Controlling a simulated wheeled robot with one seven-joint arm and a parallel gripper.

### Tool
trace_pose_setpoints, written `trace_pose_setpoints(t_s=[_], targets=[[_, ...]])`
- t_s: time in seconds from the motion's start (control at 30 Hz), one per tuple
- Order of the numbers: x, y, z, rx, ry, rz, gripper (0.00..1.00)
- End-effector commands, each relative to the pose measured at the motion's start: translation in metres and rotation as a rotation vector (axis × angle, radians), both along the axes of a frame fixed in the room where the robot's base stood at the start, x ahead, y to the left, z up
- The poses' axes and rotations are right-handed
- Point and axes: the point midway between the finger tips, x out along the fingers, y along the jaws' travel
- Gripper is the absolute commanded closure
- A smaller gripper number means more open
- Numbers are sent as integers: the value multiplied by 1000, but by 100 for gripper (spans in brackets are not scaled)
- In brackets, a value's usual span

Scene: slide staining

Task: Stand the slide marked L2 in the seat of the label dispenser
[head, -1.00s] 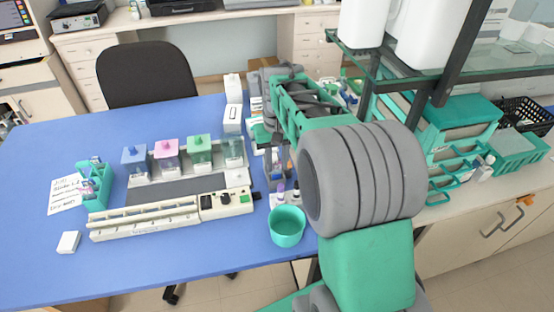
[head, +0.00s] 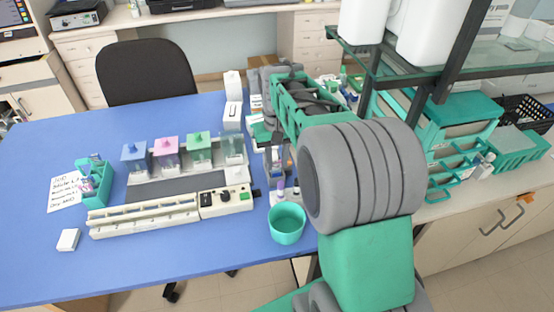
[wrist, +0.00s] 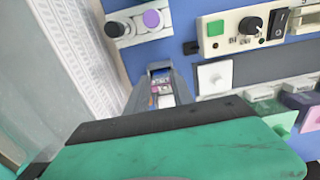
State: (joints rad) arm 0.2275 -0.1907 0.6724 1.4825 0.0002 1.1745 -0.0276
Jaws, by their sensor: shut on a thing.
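My gripper (wrist: 162,92) points down at the right part of the blue table, beyond the bottles. In the wrist view its green body fills the bottom, and grey narrow parts stand out past it around a small piece with white, pink and blue patches. The jaws are closed on a thin slide, mostly hidden; its mark cannot be read. In the head view my arm covers most of the gripper. A grey upright piece (head: 275,158) shows under it; I cannot tell whether this is the label dispenser or my fingers. The dispenser's seat cannot be made out.
Left of the gripper are staining jars (head: 198,150) and a white instrument (head: 150,219) with knobs. A purple-capped bottle (wrist: 151,18) and a teal cup (head: 287,226) stand on the near side. A teal holder (head: 103,192) and small white box (head: 68,240) are far left.

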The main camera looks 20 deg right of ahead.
Motion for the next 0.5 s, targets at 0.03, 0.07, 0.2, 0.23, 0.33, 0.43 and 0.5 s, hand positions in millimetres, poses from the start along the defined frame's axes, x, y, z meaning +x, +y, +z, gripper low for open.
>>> trace_pose_setpoints(t_s=[0.03, 0.07, 0.2, 0.23, 0.33, 0.43, 0.5], targets=[[0, 0, -1, 0, 0, 0, 100], [0, 0, -1, 0, 0, 0, 100], [0, 0, -1, 0, 0, 0, 65], [0, 0, -1, 0, 0, 0, 63], [0, 0, -1, 0, 0, 0, 55], [0, 0, -1, 0, 0, 0, 46], [0, 0, -1, 0, 0, 0, 46]])
